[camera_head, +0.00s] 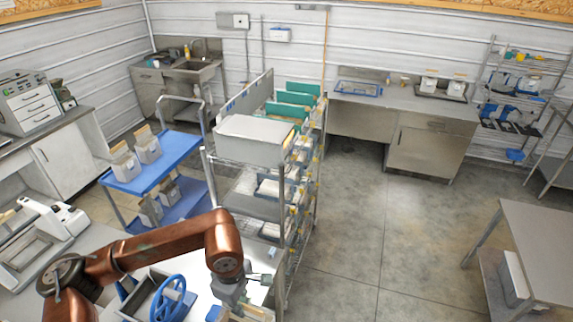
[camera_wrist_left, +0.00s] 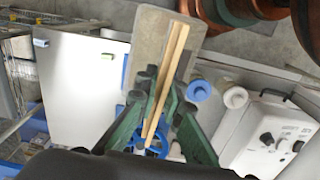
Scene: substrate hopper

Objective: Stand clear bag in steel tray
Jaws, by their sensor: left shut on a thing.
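My left gripper (camera_head: 258,288) is low in the head view, over the near steel bench. In the left wrist view its green fingers (camera_wrist_left: 160,100) are shut on a clear bag (camera_wrist_left: 150,42) by its pale wooden closure strips (camera_wrist_left: 170,70). The bag looks translucent and greyish and extends past the fingertips; in the head view it is mostly hidden. A steel tray (camera_head: 425,95) sits on the far counter with two white bags (camera_head: 457,86) standing on it, each with a wooden top strip. My right gripper is not in view.
A blue handwheel (camera_head: 172,298) stands beside the gripper. A tall wire rack (camera_head: 285,190) with bins is just beyond. A blue cart (camera_head: 150,172) holds more bags at left. The far counter (camera_head: 400,108) also carries a blue-edged tray (camera_head: 358,92). The floor (camera_head: 400,230) at right is clear.

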